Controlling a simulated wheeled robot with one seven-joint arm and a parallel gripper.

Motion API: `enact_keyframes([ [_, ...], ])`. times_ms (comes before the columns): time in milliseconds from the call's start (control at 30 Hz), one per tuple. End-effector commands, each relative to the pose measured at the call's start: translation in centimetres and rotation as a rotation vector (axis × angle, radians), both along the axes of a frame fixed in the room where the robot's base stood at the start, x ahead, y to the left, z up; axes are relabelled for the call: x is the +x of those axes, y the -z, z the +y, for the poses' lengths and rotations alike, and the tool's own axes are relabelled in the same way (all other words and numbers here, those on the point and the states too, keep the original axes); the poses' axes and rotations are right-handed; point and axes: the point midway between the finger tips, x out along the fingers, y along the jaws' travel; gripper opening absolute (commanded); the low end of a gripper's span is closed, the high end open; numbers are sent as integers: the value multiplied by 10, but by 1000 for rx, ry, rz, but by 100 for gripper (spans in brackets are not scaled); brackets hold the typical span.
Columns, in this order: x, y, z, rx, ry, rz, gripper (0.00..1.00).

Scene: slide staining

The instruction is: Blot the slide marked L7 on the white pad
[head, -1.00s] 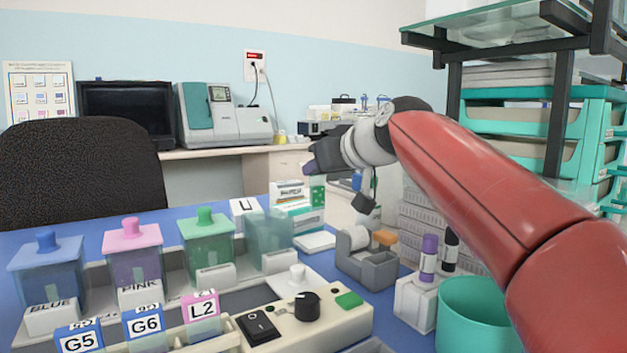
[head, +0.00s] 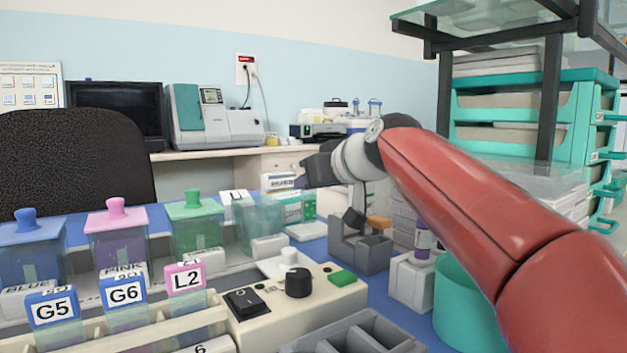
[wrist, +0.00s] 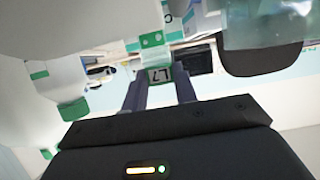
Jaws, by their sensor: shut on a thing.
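My gripper (head: 306,174) is at the end of my red arm, beyond the row of staining jars and low over the back of the blue worktop. In the wrist view my gripper (wrist: 160,92) is shut on the slide marked L7 (wrist: 158,75), whose green-edged label sits between the two fingers. The slide cannot be made out in the head view. A flat white pad (head: 306,231) lies on the worktop to the right of the open clear jar (head: 258,226), below and in front of my gripper. I cannot tell whether the slide touches anything.
Lidded blue (head: 30,250), pink (head: 116,235) and green (head: 195,225) jars stand at left. Slides G5, G6 and L2 (head: 186,277) stand in a front rack. A grey holder (head: 362,248) and teal bin (head: 468,305) are at right.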

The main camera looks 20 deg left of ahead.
Motion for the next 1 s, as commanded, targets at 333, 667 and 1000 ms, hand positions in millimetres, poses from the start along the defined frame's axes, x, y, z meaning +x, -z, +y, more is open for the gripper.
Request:
enact_keyframes([
  [333,0,0,0,1,0,-1,2],
  [667,0,1,0,1,0,-1,2],
  [1000,0,5,0,1,0,-1,2],
])
